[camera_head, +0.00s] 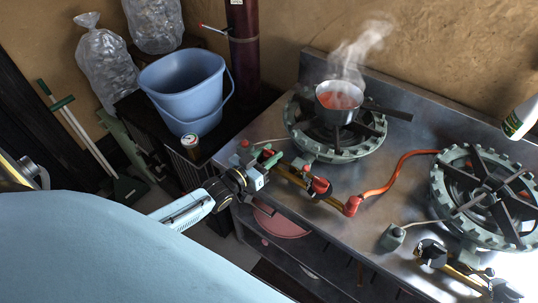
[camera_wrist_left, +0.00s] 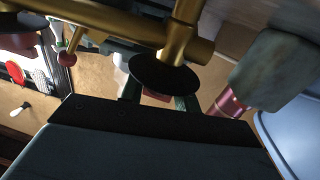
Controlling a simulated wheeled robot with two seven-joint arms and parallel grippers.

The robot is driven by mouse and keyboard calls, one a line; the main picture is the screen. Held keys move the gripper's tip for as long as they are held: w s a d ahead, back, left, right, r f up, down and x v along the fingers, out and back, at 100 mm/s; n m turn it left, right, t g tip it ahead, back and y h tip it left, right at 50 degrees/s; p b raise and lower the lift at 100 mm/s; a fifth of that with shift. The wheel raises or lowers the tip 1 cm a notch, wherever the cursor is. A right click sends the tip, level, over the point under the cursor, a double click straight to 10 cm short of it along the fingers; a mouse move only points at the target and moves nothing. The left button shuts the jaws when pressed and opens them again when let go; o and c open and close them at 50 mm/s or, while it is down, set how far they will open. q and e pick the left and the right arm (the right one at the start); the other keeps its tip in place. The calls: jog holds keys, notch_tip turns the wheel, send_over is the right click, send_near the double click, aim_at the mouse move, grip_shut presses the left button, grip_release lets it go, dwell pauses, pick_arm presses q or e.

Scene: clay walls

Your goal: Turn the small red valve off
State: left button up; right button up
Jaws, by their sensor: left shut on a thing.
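The gas pipe is a brass tube (camera_head: 296,180) along the front of the left burner, and it also crosses the top of the left wrist view (camera_wrist_left: 182,38). The small red valve (camera_head: 267,153) sits at its left end. My left gripper (camera_head: 270,157) has its green fingers on either side of it and is shut on it. In the left wrist view a reddish part of the valve (camera_wrist_left: 157,96) shows between the fingers, below a black disc (camera_wrist_left: 163,74); the rest is hidden. A larger red knob (camera_head: 320,186) is further right on the pipe. My right gripper is not in view.
A steaming pot (camera_head: 340,103) of red food stands on the left burner (camera_head: 352,150). An orange hose (camera_head: 396,171) runs right from the pipe. A second burner (camera_head: 487,200) is at the right. A blue bucket (camera_head: 183,90) and a can (camera_head: 190,142) stand left of the counter.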

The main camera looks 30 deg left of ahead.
pick_arm(q)
jog(key=shift+a+m+h, duration=0.1)
jog(key=shift+m+h, duration=0.3)
jog(key=shift+h, duration=0.1)
jog(key=o, duration=0.9)
jog(key=p+v, duration=0.1)
jog(key=v, duration=1.2)
jog(key=shift+s+a+r, duration=0.1)
jog(key=shift+s+r, duration=0.05)
jog(key=shift+r, duration=0.05)
jog(key=shift+f, duration=0.1)
